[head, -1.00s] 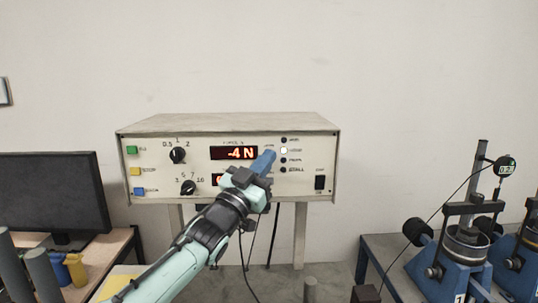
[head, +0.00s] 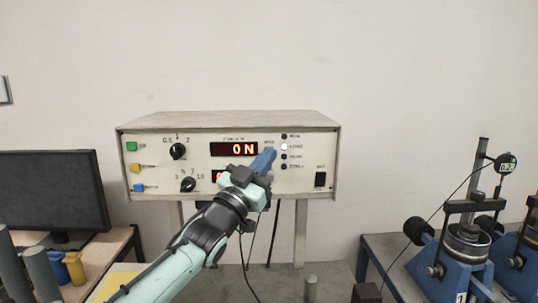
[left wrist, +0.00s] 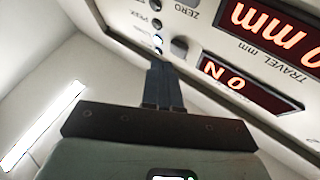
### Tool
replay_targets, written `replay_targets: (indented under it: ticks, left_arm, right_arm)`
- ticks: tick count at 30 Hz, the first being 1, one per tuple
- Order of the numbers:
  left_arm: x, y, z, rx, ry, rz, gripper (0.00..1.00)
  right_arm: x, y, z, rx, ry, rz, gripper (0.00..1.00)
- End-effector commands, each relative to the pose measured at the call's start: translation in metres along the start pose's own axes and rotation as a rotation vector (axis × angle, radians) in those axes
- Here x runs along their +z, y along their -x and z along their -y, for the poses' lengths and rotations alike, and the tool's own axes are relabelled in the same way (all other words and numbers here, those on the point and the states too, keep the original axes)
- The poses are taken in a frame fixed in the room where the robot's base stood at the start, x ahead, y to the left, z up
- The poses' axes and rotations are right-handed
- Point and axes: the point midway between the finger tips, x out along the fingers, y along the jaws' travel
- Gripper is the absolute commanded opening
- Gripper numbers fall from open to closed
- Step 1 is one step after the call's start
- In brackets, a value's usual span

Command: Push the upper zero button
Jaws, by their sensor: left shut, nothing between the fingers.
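The cream control box (head: 230,123) stands against the wall and faces me. Its upper red display (head: 234,149) reads 0 N. My left gripper (head: 268,153) is shut and empty, its blue fingers up at the panel just right of that display. The fingers hide the upper zero button in the head view. In the left wrist view, which shows the panel upside down, a grey button (left wrist: 179,48), the upper zero button, sits beside the N display (left wrist: 238,82). The fingertips (left wrist: 160,65) are close beside it; I cannot tell whether they touch. My right gripper is not in view.
A column of small round lamps (head: 284,147), one lit white, is right of the fingers. Two black knobs (head: 178,152) and coloured buttons (head: 132,147) are on the left. A monitor (head: 50,192) stands left; blue test devices (head: 462,262) stand right.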

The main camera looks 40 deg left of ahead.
Motion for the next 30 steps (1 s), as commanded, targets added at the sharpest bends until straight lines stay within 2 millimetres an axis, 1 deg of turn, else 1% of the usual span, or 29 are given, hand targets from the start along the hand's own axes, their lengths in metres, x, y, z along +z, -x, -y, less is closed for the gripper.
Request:
replay_targets:
  ticks: [5, 7, 18, 21, 30]
  left_arm:
    - [-0.001, 0.0, 0.0, 0.0, 0.0, 0.0, 0.0]
    - [-0.002, 0.002, -0.002, 0.0, 0.001, -0.001, 0.0]
    - [-0.018, 0.028, -0.02, 0.0, 0.001, -0.001, 0.0]
    - [-0.022, 0.033, -0.024, 0.0, 0.001, -0.001, 0.0]
    - [-0.026, 0.034, -0.025, 0.0, 0.001, 0.0, 0.0]
  right_arm:
    - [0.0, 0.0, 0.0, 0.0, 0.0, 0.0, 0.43]
    - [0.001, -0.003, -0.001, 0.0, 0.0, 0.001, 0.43]
    - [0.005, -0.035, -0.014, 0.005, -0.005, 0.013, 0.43]
    - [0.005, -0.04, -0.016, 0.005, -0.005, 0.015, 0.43]
    - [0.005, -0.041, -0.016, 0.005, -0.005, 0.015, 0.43]
